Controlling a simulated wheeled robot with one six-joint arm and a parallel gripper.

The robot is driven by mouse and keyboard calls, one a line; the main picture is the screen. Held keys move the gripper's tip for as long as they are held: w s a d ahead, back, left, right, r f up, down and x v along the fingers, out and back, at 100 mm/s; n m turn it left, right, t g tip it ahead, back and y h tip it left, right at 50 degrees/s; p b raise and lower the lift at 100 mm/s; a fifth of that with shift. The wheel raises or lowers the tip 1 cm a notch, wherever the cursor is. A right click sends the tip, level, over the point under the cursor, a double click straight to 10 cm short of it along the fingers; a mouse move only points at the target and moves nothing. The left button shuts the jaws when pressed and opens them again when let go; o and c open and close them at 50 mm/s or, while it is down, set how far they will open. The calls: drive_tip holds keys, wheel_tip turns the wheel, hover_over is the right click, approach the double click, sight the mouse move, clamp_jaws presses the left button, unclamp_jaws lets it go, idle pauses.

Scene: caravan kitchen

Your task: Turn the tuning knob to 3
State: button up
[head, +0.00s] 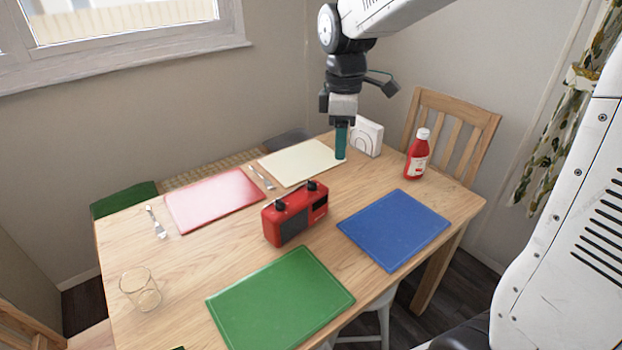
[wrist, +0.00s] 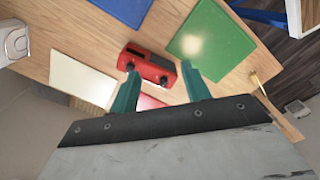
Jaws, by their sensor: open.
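I cannot tell which knob is the tuning knob or read any numbers. My gripper (head: 341,146) hangs pointing down over the far side of the table, behind and to the right of the radio. In the wrist view my gripper (wrist: 159,68) has its two green fingers spread apart with nothing held between them.
Blue (head: 394,229), green (head: 281,299), pink (head: 214,200) and cream (head: 301,162) mats lie around the radio. A red bottle (head: 418,154) and a white holder (head: 366,136) stand at the back right. A glass (head: 140,289) stands front left. Cutlery lies beside the pink mat.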

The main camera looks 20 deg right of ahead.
sight(311, 181)
drive_tip(key=w+f+n, duration=0.2)
drive_tip(key=w+f, duration=0.2)
drive_tip(key=w+a+f+n, duration=0.1)
drive_tip(key=w+f+n, duration=0.2)
drive_tip(key=w, duration=0.2)
drive_tip(key=w+f+n, duration=0.2)
drive_tip(key=w+f, duration=0.2)
drive_tip(key=shift+w+a+f+n+g, duration=0.3)
drive_tip(key=shift+w+a+n+g, duration=0.1)
drive_tip(key=shift+w+f, duration=0.1)
drive_tip(key=shift+f, duration=0.3)
drive_tip(key=f, duration=0.7)
drive_tip(key=shift+s+d+f, duration=0.1)
drive_tip(key=shift+s, duration=0.15)
drive_tip(key=c, duration=1)
